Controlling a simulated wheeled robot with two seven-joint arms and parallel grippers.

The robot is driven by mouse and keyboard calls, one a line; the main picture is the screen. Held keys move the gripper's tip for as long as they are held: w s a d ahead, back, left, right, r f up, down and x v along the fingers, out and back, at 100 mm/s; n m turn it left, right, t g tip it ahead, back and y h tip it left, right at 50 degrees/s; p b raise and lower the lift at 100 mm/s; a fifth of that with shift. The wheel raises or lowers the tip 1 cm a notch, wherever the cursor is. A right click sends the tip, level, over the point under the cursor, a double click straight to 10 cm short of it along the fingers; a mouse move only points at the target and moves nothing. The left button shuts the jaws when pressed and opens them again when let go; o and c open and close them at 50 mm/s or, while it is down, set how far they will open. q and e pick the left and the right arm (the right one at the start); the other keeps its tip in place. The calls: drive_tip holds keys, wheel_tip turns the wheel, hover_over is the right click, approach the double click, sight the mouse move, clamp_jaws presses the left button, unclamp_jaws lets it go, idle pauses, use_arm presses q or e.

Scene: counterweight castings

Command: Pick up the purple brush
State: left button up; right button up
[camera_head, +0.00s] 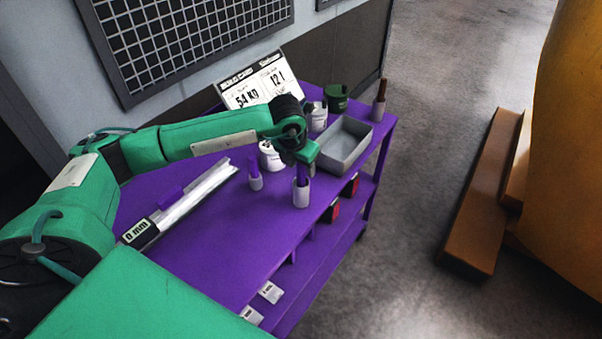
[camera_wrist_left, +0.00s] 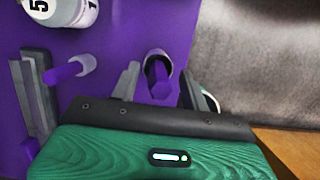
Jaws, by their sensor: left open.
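A purple brush (camera_head: 302,178) stands handle up in a white cup (camera_head: 301,197) near the front edge of the purple table. My left gripper (camera_head: 302,168) is directly above this cup, open, and partly hides the handle. In the left wrist view, the handle (camera_wrist_left: 159,82) rises between the two open fingers (camera_wrist_left: 162,84), with no clear contact. A second purple handle (camera_head: 253,166) stands in a smaller white cup (camera_head: 256,183) to the left; it also shows in the left wrist view (camera_wrist_left: 62,73). My right gripper is not in view.
On the purple table (camera_head: 220,255) are a metal rail (camera_head: 197,197) marked 0 mm, a white jar (camera_head: 269,157), a grey tray (camera_head: 346,147), a dark green cup (camera_head: 337,98) and a brown handle in a cup (camera_head: 380,100). A card (camera_head: 258,86) stands behind. The table's front left is clear.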

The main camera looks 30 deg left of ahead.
use_arm(q)
drive_tip(key=shift+x, duration=1.05)
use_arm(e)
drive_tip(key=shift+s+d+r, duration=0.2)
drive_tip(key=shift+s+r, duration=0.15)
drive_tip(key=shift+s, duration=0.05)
use_arm(q)
drive_tip(key=shift+c, duration=0.3)
clamp_jaws()
drive_tip(key=shift+r, duration=0.2)
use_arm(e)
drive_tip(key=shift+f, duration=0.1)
